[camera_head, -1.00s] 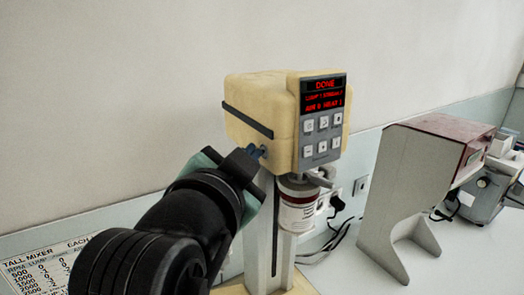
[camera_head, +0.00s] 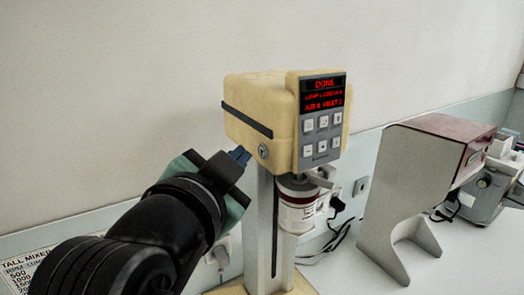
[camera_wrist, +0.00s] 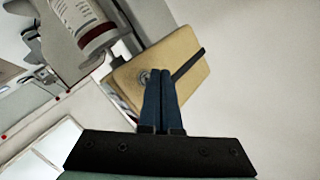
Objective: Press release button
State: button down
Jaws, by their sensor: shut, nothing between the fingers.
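The mixer head (camera_head: 262,105) is a cream box on a pale column, with a dark front panel (camera_head: 323,122). Its red display reads DONE on top. A small round metal button (camera_head: 263,151) sits on the side of the head facing my arm. In the wrist view the button (camera_wrist: 146,77) shows just beside my fingertips, partly covered by them. My gripper (camera_head: 241,154) has its blue fingers shut and empty, a little left of the button, with a gap in the head view. In the wrist view the fingers (camera_wrist: 162,72) point at the head's side.
A jar with a white and red label (camera_head: 297,208) hangs below the head and shows in the wrist view (camera_wrist: 92,30). A grey stand with a dark red top (camera_head: 405,195) is at the right. A printed chart (camera_head: 28,272) is at lower left. Cables lie behind the column.

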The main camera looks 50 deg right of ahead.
jog(key=shift+w+a+b, duration=0.1)
jog(key=shift+w+a, duration=0.1)
jog(key=shift+a, duration=0.55)
jog(key=shift+w+a+b, duration=0.1)
jog(key=shift+w+a, duration=0.1)
jog(key=shift+a, duration=0.55)
jog(key=shift+w+a+b, duration=0.1)
jog(key=shift+w+a, duration=0.1)
jog(key=shift+a, duration=0.55)
